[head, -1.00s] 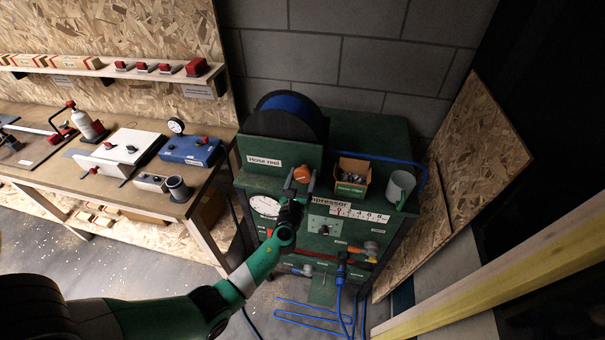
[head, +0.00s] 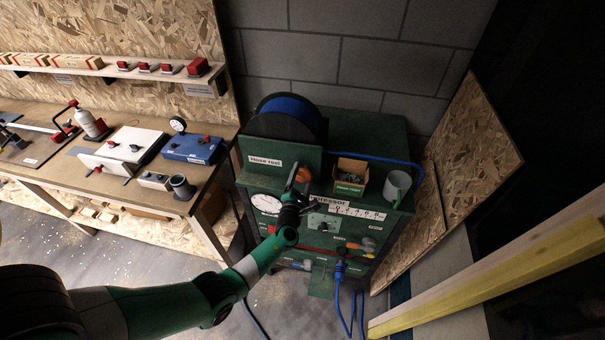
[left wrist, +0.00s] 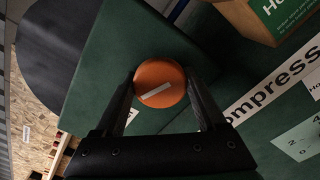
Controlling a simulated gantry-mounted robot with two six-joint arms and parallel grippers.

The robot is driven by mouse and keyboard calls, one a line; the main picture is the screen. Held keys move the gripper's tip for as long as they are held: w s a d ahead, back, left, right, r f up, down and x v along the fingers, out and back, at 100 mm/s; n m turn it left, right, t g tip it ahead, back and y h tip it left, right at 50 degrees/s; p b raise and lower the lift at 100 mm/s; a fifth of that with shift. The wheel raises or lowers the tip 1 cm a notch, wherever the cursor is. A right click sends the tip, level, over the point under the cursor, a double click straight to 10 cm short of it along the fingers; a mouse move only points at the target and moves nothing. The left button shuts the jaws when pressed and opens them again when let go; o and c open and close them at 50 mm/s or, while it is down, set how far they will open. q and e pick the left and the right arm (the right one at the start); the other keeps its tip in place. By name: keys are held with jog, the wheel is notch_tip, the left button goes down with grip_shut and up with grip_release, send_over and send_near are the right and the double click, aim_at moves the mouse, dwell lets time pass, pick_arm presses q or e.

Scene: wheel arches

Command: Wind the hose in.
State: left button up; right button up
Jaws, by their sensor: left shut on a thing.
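The hose reel (head: 284,121) is a black drum with blue hose on it, set on top of the green compressor cabinet behind a "Hose reel" panel (head: 282,163). My left gripper (head: 297,183) is at the front of that panel, shut on an orange round knob (head: 304,174). In the left wrist view the knob (left wrist: 159,84) sits between the two fingers and bears a pale mark. The blue hose (head: 385,160) runs from the reel over the cabinet top to the right. Blue hose (head: 339,300) also hangs below the front coupling. My right gripper is not in view.
An open carton (head: 351,174) and a grey-green mug (head: 397,186) stand on the cabinet right of the reel. A workbench (head: 60,165) with tools is at the left. A yellow beam (head: 500,270) crosses the lower right.

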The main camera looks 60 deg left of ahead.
pick_arm(q)
jog(key=m+p, duration=0.1)
jog(key=m, duration=0.2)
jog(key=shift+r+m, duration=0.1)
jog(key=shift+m, duration=0.2)
jog(key=shift+m+p, duration=0.4)
jog(key=shift+m, duration=1)
jog(key=o, duration=1.3)
